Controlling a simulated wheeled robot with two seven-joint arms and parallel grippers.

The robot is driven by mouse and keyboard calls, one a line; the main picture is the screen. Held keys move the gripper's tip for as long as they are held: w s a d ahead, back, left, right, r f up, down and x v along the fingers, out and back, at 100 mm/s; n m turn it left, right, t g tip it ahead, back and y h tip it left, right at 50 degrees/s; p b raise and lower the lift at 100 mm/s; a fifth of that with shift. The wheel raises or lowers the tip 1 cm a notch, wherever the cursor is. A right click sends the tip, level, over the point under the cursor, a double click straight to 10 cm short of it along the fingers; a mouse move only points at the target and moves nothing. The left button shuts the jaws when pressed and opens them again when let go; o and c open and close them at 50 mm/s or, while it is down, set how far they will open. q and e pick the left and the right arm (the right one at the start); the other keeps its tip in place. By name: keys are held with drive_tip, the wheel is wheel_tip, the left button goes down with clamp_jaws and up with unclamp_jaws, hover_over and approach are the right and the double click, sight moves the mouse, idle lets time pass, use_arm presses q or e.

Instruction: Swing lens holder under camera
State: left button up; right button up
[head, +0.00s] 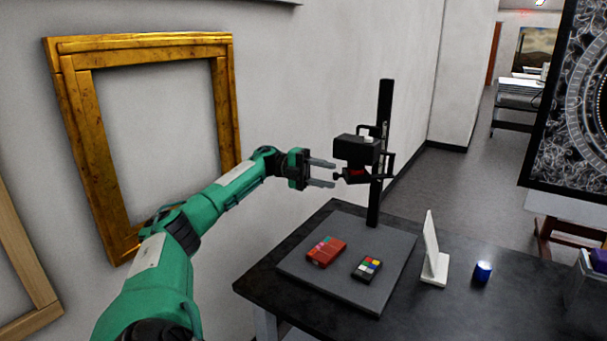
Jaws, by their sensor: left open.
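A black camera (357,150) is mounted on a dark upright column (385,110) that rises from the back of a grey baseboard (340,292). A small dark part with red marking, perhaps the lens holder (355,175), sits just under the camera body; its exact shape is too small to tell. My left gripper (322,173) is open, its two fingers pointing right toward the camera's left side. The fingertips are close to the camera and the part below it; I cannot tell whether they touch. My right gripper is not in view.
On the baseboard lie a red box (326,251) and a colour chart (366,269). A white upright panel (433,250) and a blue-topped small jar (482,272) stand on the dark table (455,310). A gilt frame (85,150) is on the wall at left.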

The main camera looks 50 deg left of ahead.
use_arm(q)
drive_tip(key=b+v, duration=0.1)
drive_tip(key=v, duration=0.8)
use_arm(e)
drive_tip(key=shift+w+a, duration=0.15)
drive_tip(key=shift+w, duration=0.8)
